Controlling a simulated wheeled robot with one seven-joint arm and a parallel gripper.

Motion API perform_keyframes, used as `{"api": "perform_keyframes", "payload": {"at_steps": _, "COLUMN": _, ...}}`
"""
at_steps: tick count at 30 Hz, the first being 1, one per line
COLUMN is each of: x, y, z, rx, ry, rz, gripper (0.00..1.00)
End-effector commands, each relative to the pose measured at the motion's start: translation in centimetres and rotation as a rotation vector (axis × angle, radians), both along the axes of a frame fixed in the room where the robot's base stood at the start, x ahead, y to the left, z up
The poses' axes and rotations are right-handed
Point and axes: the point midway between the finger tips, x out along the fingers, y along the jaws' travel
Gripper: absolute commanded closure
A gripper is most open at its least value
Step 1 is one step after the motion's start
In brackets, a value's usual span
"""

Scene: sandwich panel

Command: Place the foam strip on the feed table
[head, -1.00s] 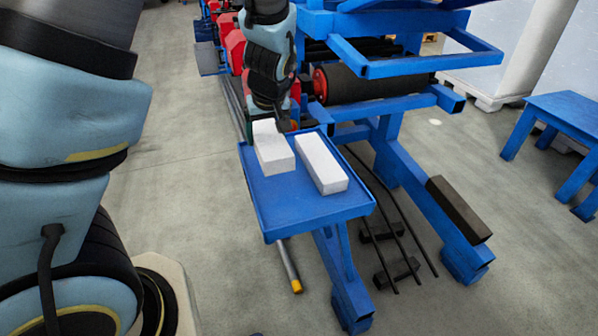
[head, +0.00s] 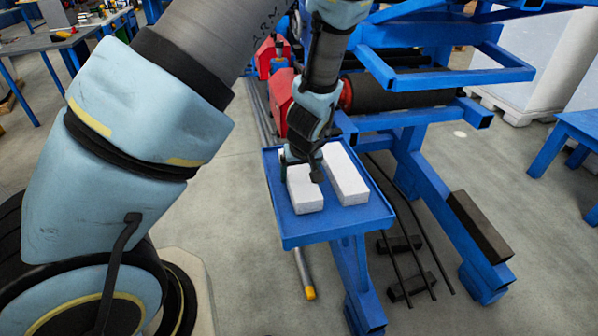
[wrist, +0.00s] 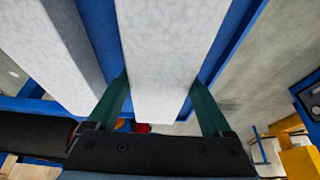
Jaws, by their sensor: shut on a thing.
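A white foam strip (head: 305,192) is at the blue feed table (head: 305,231), lengthwise beside a second white strip (head: 346,178). My gripper (head: 300,172) comes from above and is shut on the first strip near its far half. In the wrist view, the held strip (wrist: 165,60) runs between my two green fingers, and the other strip (wrist: 60,50) lies to the left with a blue gap between. The held strip looks level and at or very near the table surface; I cannot tell whether it touches.
The blue machine frame (head: 436,72) with a black roller (head: 410,92) stands behind and right of the table. Red machine parts (head: 284,98) are just behind it. A blue stand (head: 575,128) is at the right. Open floor lies left of the table.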

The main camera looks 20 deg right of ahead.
Motion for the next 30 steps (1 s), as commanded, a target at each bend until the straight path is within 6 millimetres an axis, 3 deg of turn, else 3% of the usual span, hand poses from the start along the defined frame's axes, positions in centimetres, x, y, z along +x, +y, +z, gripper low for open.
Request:
{"api": "perform_keyframes", "payload": {"at_steps": 11, "x": 0.0, "y": 0.0, "z": -0.5, "rx": -0.001, "ry": 0.0, "rz": 0.0, "gripper": 0.8}}
{"api": "perform_keyframes", "payload": {"at_steps": 12, "x": 0.0, "y": 0.0, "z": -0.4, "rx": -0.001, "ry": 0.0, "rz": 0.0, "gripper": 0.14}}
{"api": "perform_keyframes", "payload": {"at_steps": 15, "x": 0.0, "y": 0.0, "z": -0.4, "rx": -0.001, "ry": 0.0, "rz": 0.0, "gripper": 0.02}}
{"api": "perform_keyframes", "payload": {"at_steps": 23, "x": 0.0, "y": 0.0, "z": -0.3, "rx": -0.001, "ry": 0.0, "rz": 0.0, "gripper": 0.0}}
{"api": "perform_keyframes", "payload": {"at_steps": 30, "x": -0.6, "y": -0.1, "z": 1.3, "rx": -0.003, "ry": -0.001, "rz": -0.001, "gripper": 0.0}}
